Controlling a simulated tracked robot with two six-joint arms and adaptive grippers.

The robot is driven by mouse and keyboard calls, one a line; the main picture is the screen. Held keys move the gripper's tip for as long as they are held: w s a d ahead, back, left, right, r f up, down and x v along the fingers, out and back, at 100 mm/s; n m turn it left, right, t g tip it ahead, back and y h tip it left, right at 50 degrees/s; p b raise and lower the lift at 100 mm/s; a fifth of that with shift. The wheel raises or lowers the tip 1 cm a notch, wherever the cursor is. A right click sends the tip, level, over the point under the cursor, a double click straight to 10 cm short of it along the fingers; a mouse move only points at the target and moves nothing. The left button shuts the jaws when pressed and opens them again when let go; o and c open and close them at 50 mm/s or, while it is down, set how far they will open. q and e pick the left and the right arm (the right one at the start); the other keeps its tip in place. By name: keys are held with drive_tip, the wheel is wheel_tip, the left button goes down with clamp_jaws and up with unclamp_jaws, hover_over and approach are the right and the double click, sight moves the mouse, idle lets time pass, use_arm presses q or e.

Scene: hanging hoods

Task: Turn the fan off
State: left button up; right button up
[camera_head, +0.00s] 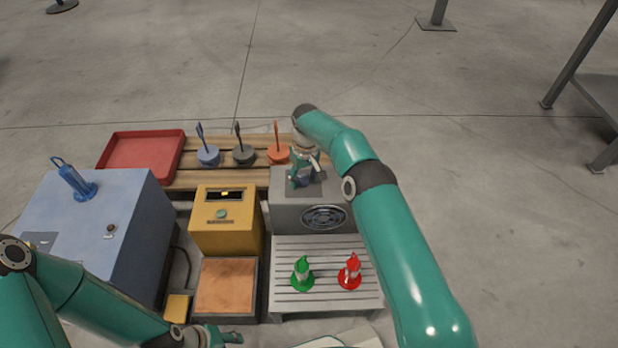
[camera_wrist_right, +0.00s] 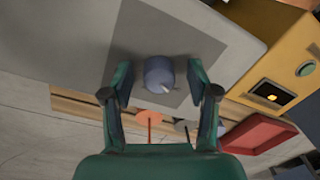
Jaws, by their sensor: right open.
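The fan is a grey box (camera_head: 290,214) with a round dark grille (camera_head: 325,216) on its front. On its top is a darker square plate (camera_wrist_right: 180,48) bearing a blue-grey knob (camera_wrist_right: 159,75) with a small pale pointer mark. My right gripper (camera_head: 303,180) is over the top of the box, pointing down. In the right wrist view its two fingers stand open on either side of the knob, with a gap on each side. In the head view the gripper partly hides the knob. My left gripper (camera_head: 222,337) is low at the bottom edge, away from the fan.
A yellow box (camera_head: 226,238) with a display and green button stands left of the fan. A slatted grey stand (camera_head: 325,250) in front holds a green (camera_head: 302,273) and a red hood (camera_head: 350,271). Behind are a red tray (camera_head: 143,152) and several stemmed discs. A blue cabinet (camera_head: 95,215) is left.

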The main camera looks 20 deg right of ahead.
sight(306, 178)
drive_tip(key=shift+w+r, duration=0.1)
drive_tip(key=shift+r, duration=0.5)
wheel_tip(306, 178, up, 11)
drive_tip(key=shift+d+f, duration=0.15)
drive_tip(key=shift+d, duration=0.1)
